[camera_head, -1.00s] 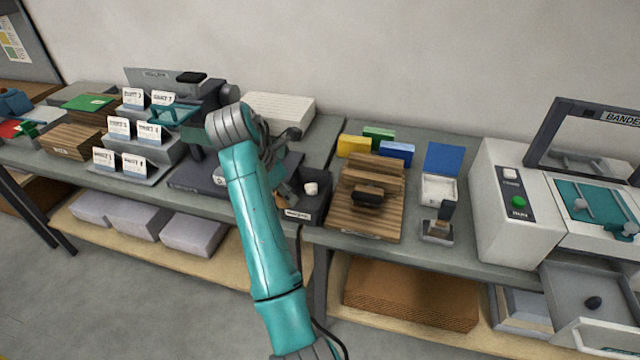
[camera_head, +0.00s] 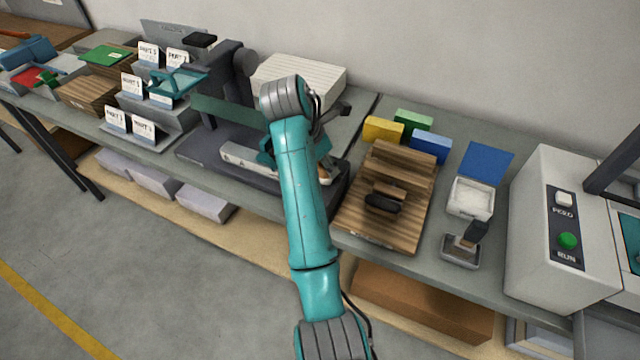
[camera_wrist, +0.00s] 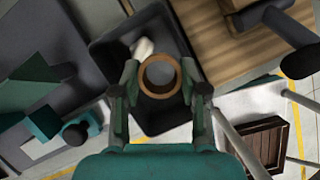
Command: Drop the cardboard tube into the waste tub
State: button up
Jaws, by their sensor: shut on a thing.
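The cardboard tube (camera_wrist: 160,76) shows end-on as a brown ring between the fingers of my gripper (camera_wrist: 160,88) in the wrist view. The fingers are shut on it from left and right. The dark waste tub (camera_wrist: 155,118) lies below the tube in that view, with a white crumpled scrap (camera_wrist: 144,48) inside. The tube appears over the tub's opening, but its height above the floor of the tub is hard to tell. In the head view, my arm covers much of the tub (camera_head: 337,192), and only a small brown part of the tube (camera_head: 324,172) shows beside the arm.
A slatted wooden block (camera_head: 400,165) with a dark-handled tool on it stands right of the tub. The dark machine base (camera_head: 205,152) lies to the left. A white box (camera_head: 470,200), a stamp (camera_head: 462,248) and a white machine (camera_head: 555,200) stand further right.

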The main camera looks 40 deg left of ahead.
jog(key=shift+f, duration=0.9)
jog(key=o, duration=0.9)
jog(key=shift+c, duration=0.2)
